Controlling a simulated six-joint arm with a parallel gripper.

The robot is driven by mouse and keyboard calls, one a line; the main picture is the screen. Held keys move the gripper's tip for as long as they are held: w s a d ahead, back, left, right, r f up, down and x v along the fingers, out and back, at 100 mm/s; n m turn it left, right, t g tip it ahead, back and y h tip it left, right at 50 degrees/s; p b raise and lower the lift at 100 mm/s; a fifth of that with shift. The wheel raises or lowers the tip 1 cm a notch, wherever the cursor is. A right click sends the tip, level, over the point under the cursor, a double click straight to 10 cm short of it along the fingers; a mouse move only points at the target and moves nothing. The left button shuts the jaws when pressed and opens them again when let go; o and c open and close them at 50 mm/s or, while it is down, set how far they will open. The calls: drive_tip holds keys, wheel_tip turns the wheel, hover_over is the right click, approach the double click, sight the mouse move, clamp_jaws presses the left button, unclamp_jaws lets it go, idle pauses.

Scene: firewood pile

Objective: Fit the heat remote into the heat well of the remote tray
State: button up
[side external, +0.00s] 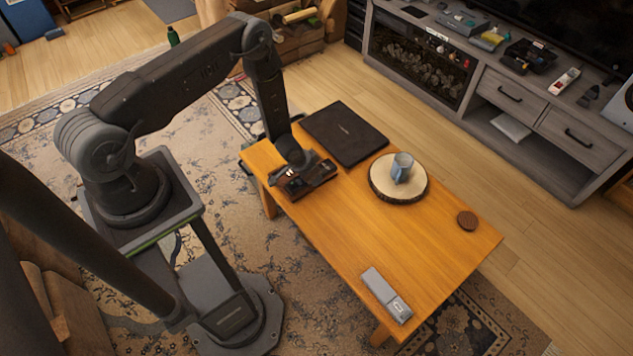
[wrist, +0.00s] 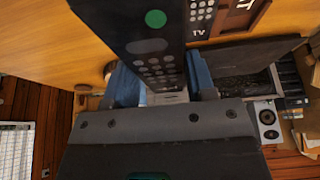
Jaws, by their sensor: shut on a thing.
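A dark remote (wrist: 150,45) with a green round button and rows of pale grey buttons is between the blue fingers of my gripper (wrist: 163,76) in the wrist view. No name is readable on it, so I cannot confirm it is the heat remote. The brown remote tray (wrist: 256,18) is at the top right of that view, with a remote marked TV (wrist: 201,14) beside the held one. In the side view my gripper (side external: 292,166) is low over the tray (side external: 325,178) at the table's left end. The heat well and any contact are hidden.
A closed black laptop (side external: 345,133) lies behind the tray. A blue-grey mug (side external: 402,167) stands on a wood-slice board (side external: 385,190). A brown coaster (side external: 467,220) and a grey box-like object (side external: 387,293) lie farther right. The middle of the wooden table (side external: 375,235) is clear.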

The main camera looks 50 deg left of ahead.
drive_tip(key=w+a+f, duration=0.1)
drive_tip(key=w+a, duration=0.2)
drive_tip(key=a, duration=1)
drive_tip(key=shift+a+f, duration=0.1)
drive_tip(key=shift+f, duration=3.75)
drive_tip(key=shift+f, duration=0.55)
drive_tip(key=o, duration=1)
drive_tip(key=shift+r, duration=0.15)
drive_tip(key=v, duration=1.3)
drive_tip(key=shift+r, duration=0.25)
